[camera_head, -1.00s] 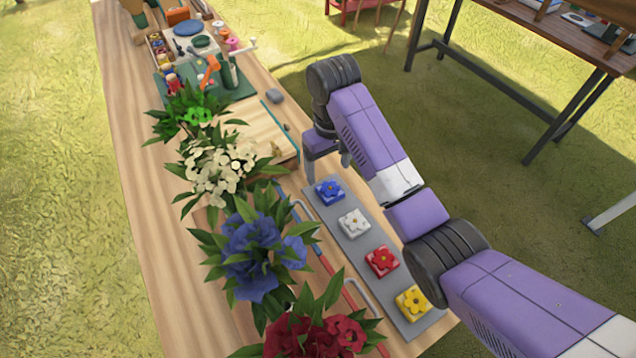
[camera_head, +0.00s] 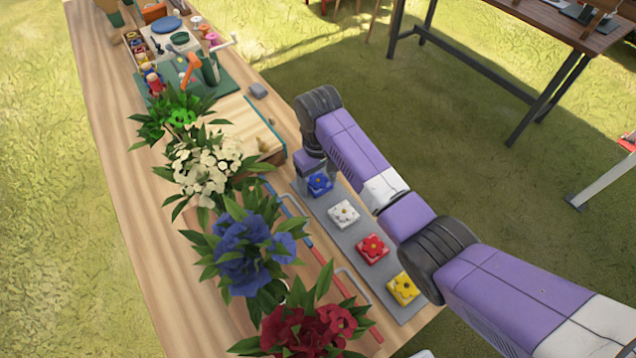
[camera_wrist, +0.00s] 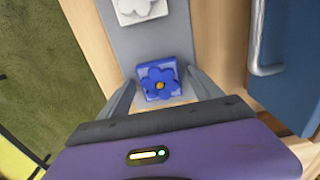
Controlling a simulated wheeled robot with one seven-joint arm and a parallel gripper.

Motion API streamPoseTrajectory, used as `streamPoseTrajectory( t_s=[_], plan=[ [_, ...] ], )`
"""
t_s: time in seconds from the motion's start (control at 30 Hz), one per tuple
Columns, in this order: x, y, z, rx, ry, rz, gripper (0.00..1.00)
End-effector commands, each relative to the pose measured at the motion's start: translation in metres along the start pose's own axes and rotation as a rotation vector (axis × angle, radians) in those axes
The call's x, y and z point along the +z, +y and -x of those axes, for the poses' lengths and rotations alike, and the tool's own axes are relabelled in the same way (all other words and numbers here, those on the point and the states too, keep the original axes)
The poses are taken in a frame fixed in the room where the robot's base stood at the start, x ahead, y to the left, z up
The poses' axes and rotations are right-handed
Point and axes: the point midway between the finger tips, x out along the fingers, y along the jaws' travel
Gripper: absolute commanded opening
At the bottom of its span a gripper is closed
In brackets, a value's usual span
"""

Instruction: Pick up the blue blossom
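In the wrist view the blue blossom (camera_wrist: 159,82) lies between the two fingers of my gripper (camera_wrist: 162,88). The fingers are spread, one on each side, with a visible gap. In the head view my gripper (camera_head: 312,165) is just above and behind the blossom, its fingers mostly hidden.
White (camera_head: 343,213), red (camera_head: 372,248) and yellow (camera_head: 403,288) blossoms stand on the same strip. Leafy bouquets, including a blue one (camera_head: 247,250), line the strip's left side. A metal-handled blue panel (camera_wrist: 292,70) is close on the right in the wrist view.

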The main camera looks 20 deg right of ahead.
Motion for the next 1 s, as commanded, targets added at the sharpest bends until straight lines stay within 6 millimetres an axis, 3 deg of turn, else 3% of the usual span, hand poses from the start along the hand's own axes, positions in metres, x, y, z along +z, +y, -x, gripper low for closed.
streamPoseTrajectory(
  t_s=[0.03,0.3,0.67,0.87,1.0],
  plan=[
    [0.000,0.000,0.000,0.000,0.000,0.000,0.62],
    [0.000,0.000,0.001,0.000,0.001,0.000,0.13],
    [-0.001,0.000,0.006,0.000,0.003,0.001,0.13],
    [-0.002,0.000,0.028,0.001,0.005,0.001,0.13],
    [-0.002,0.000,0.054,0.001,0.005,0.001,0.13]
  ],
)
